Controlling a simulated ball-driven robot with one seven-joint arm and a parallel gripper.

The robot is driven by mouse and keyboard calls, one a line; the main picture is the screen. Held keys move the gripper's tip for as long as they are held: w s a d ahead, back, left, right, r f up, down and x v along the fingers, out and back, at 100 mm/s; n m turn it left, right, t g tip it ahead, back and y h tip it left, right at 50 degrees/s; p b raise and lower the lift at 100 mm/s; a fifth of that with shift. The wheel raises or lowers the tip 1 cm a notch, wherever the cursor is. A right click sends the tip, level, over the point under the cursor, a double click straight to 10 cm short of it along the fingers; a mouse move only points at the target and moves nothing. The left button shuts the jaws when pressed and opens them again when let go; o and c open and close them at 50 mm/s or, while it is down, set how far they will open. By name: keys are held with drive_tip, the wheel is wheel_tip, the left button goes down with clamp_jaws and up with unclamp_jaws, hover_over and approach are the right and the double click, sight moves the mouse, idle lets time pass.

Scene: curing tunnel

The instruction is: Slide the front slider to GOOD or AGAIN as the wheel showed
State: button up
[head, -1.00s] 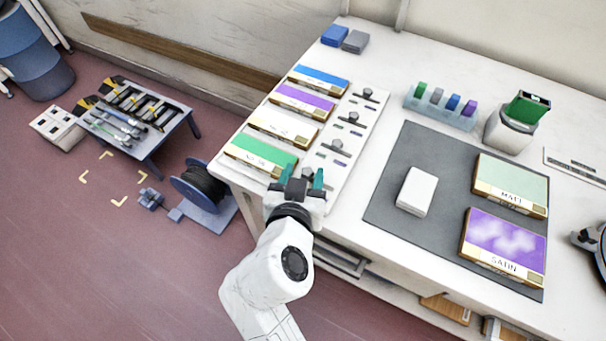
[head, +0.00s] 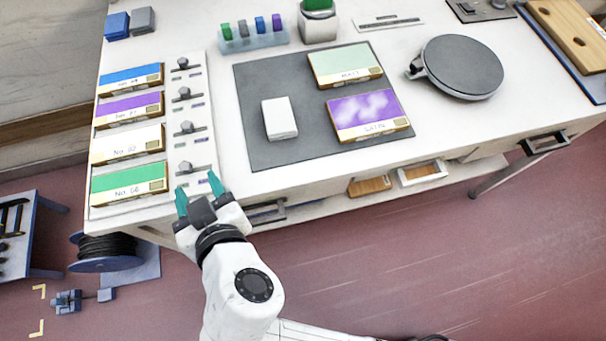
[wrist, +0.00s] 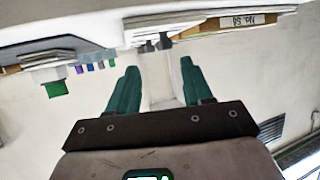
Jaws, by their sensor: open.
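The front slider (head: 185,169) is a dark knob on a short track, nearest me on a white board (head: 203,130) along the table's left side. Small tags lie beside its track; their words are too small to read. My gripper (head: 198,188) has teal fingers, open and empty, at the board's near end just in front of this slider. Whether a finger touches it I cannot tell. In the wrist view the open fingers (wrist: 160,72) point toward the table edge, with small dark knobs between and beyond them. A round grey disc (head: 462,66) lies at the table's right.
Several sample panels, including a green one (head: 128,181), flank the sliders. A grey mat (head: 250,90) holds a white block (head: 279,118) and two panels marked MATT (head: 345,62) and SATIN (head: 368,110). A cable reel (head: 105,250) stands on the floor at left.

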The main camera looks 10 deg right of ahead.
drive_tip(key=v, duration=0.5)
drive_tip(key=d+f+m+g+h+p, duration=0.1)
drive_tip(key=d+f+g+p, duration=0.1)
drive_tip(key=d, duration=0.5)
drive_tip(key=d+f+m+g+h+p, duration=0.1)
drive_tip(key=d+f+g+h, duration=0.1)
drive_tip(key=d, duration=0.6)
drive_tip(key=w+d+f+g+h+p, duration=0.1)
drive_tip(key=d+f+h+p, duration=0.1)
drive_tip(key=d, duration=0.6)
drive_tip(key=shift+w+m+g+p, duration=0.1)
drive_tip(key=shift+m+g+p, duration=0.2)
drive_tip(key=shift+m+g, duration=0.1)
drive_tip(key=shift+d+f+h, duration=0.2)
drive_tip(key=shift+d+h, duration=0.1)
drive_tip(key=shift+d, duration=0.1)
